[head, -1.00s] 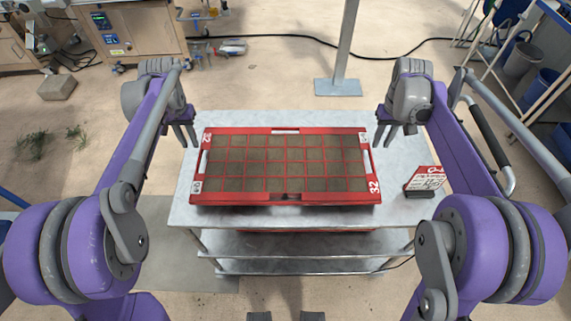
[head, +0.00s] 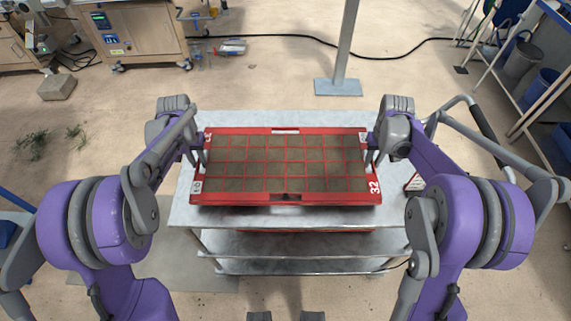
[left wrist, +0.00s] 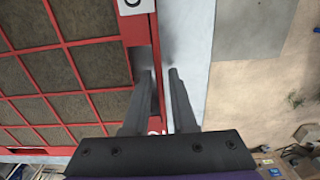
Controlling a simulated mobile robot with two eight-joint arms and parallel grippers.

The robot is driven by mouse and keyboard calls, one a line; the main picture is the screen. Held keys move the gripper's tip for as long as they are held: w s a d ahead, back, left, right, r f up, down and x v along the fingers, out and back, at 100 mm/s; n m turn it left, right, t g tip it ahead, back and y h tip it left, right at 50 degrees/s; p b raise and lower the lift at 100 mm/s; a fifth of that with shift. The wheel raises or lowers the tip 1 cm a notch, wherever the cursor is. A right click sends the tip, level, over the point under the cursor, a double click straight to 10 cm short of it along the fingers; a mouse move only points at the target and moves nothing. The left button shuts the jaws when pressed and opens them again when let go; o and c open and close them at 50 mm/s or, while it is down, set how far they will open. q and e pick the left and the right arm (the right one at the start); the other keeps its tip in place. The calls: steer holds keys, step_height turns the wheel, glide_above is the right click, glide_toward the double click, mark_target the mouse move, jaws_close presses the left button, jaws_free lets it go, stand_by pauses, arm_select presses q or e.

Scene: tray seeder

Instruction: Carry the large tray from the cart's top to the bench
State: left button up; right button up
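The large red tray (head: 240,199), with soil-filled cells, lies flat on the cart's top (head: 290,217). My left gripper (head: 197,160) is at the tray's left end. In the left wrist view, the fingers of my left gripper (left wrist: 160,90) are apart, one on each side of the tray's red end wall (left wrist: 155,60), with a gap on the outer side. My right gripper (head: 372,160) is at the tray's right end, its fingers apart around the end wall; its contact with the wall is unclear. The bench is not clearly identifiable.
A post on a blue base plate (head: 338,87) stands behind the cart. A wooden cabinet (head: 130,38) is at the back left, a rack (head: 545,85) at the right.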

arm_select(q)
steer(key=shift+f, duration=0.2)
arm_select(e)
steer(key=shift+f, duration=0.2)
arm_select(q)
jaws_close()
arm_select(e)
jaws_close()
stand_by(1.0)
